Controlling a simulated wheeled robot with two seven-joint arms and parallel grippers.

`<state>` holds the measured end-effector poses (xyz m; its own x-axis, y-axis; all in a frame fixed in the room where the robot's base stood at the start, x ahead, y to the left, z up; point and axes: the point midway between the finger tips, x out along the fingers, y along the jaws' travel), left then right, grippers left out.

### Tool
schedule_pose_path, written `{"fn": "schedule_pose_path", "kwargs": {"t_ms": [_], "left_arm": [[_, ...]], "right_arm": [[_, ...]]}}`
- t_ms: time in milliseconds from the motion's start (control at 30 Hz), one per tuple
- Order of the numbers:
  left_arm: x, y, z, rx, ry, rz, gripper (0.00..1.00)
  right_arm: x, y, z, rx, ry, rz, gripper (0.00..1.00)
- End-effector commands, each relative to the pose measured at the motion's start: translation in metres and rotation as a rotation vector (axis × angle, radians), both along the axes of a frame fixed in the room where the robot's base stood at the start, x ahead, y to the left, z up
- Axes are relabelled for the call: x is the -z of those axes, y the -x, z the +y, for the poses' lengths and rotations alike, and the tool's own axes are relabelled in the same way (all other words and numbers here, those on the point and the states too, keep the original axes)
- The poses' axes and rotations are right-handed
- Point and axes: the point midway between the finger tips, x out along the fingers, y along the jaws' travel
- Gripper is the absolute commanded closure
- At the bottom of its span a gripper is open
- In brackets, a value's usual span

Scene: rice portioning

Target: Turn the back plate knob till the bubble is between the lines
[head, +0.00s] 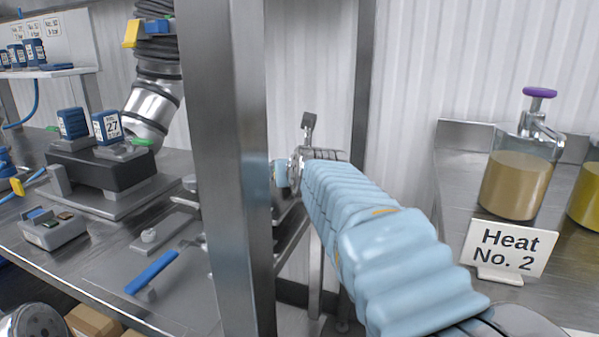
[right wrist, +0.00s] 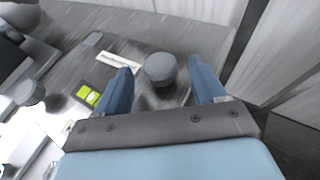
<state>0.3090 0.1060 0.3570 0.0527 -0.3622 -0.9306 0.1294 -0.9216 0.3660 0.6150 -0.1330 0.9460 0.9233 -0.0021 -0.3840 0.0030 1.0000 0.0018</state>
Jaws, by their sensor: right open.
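My right gripper (right wrist: 160,68) is open, its two blue fingers apart on either side of a round grey knob (right wrist: 161,70). I cannot tell whether either finger touches the knob. A green-yellow level vial (right wrist: 89,95) lies to the left of the fingers; a pale bubble shows in it, but the lines are too small to judge. In the head view my right arm reaches to the metal post, and its gripper (head: 281,174) is mostly hidden there. I cannot make out this knob in the head view. My left gripper is not in view.
A second grey knob (right wrist: 28,92) and a white label (right wrist: 119,63) show in the right wrist view. A metal post (head: 228,150) stands left of my arm. A "Heat No. 2" sign (head: 508,248) and a tan pump jar (head: 517,183) stand on the right bench.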

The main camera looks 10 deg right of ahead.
Motion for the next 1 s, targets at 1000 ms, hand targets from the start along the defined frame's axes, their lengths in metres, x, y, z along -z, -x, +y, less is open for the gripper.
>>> {"fn": "schedule_pose_path", "kwargs": {"t_ms": [1000], "left_arm": [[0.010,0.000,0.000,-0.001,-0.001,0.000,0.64]], "right_arm": [[-0.036,0.096,0.000,-0.001,0.016,0.007,0.31]]}}
